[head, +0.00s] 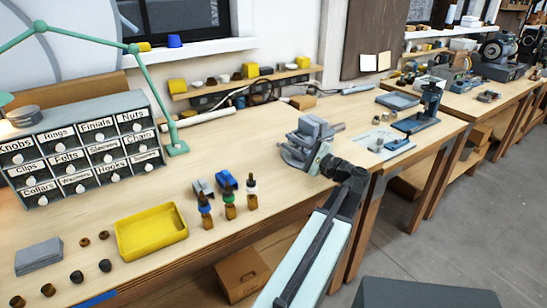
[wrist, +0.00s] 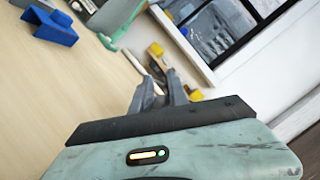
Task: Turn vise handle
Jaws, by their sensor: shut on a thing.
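The grey bench vise (head: 310,137) stands at the right end of the near workbench, by its front edge. My gripper (head: 322,158) is at the front side of the vise, shut on its handle. The handle is mostly hidden by my gripper and wrist, so its angle cannot be told. In the wrist view, my gripper (wrist: 160,85) shows only partly past its dark front edge, and the handle cannot be made out.
Left of the vise stand several dropper bottles (head: 229,202), a blue block (head: 227,181) and a yellow tray (head: 151,232). A labelled drawer cabinet (head: 86,147) and green lamp (head: 160,95) stand farther left. A blue-based stand (head: 415,122) is to the right.

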